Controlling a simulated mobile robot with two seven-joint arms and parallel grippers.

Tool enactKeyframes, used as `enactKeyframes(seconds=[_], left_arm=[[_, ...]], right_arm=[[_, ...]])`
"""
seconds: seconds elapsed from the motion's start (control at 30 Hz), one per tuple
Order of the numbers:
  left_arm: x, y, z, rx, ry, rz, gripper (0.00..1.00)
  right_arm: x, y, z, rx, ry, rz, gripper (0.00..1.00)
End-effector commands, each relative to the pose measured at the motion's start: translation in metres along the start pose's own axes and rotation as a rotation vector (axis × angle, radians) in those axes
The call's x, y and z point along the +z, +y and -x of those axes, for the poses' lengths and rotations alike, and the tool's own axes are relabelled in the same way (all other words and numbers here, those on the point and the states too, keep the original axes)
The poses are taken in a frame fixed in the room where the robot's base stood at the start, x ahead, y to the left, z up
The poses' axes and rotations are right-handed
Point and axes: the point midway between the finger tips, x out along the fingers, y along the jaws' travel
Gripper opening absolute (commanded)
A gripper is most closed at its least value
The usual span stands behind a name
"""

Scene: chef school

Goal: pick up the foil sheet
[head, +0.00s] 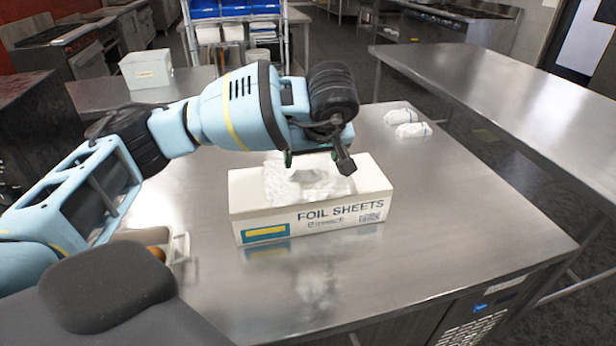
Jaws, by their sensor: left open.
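The foil sheet (300,186) is pale and crinkled and shows at the open top of a white box (285,222) printed "FOIL SHEETS". The box sits on the steel table in the middle of the head view. My left gripper (318,162) hangs just above the foil, pointing down, with its jaws open. The hand partly covers the back of the box top. I cannot tell whether the fingertips touch the foil. My right gripper is not in view.
Two white wrapped packets (408,123) lie at the table's far right. A container (165,250) with a brown item is at the left edge. The steel table (470,215) is clear right of the box. Another steel table (500,95) stands at right.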

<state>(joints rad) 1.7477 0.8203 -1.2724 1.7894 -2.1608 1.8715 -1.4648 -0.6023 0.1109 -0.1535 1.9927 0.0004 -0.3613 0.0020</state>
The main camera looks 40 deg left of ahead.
Motion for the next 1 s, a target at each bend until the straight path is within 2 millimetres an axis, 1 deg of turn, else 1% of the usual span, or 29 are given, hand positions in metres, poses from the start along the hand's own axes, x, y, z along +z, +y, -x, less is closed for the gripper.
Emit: enactKeyframes(seconds=[0.03,0.17,0.27,0.5,0.6,0.7,0.87,0.9,1.0], left_arm=[[0.0,0.0,-0.004,-0.001,0.0,0.0,0.8],[0.0,0.0,-0.006,0.002,0.0,0.0,0.8],[-0.001,0.0,-0.012,0.0,-0.001,0.0,0.8],[-0.002,-0.001,-0.046,0.0,-0.002,0.0,0.8],[-0.002,-0.001,-0.054,0.001,0.0,0.0,0.8],[-0.002,0.0,-0.057,0.003,0.0,-0.001,0.8],[-0.002,0.0,-0.057,0.003,0.0,-0.001,0.8],[-0.002,0.0,-0.057,0.003,0.0,0.0,0.79],[-0.002,0.0,-0.057,0.003,0.0,0.0,0.66]], right_arm=[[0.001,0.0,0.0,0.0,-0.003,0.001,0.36],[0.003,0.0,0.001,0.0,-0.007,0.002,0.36],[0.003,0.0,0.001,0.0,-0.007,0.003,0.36],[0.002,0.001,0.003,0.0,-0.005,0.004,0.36],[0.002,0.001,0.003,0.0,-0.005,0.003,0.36],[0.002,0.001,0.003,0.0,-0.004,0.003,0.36],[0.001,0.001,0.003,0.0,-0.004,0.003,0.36],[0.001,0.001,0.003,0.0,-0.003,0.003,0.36],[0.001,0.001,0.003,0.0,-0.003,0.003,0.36]])
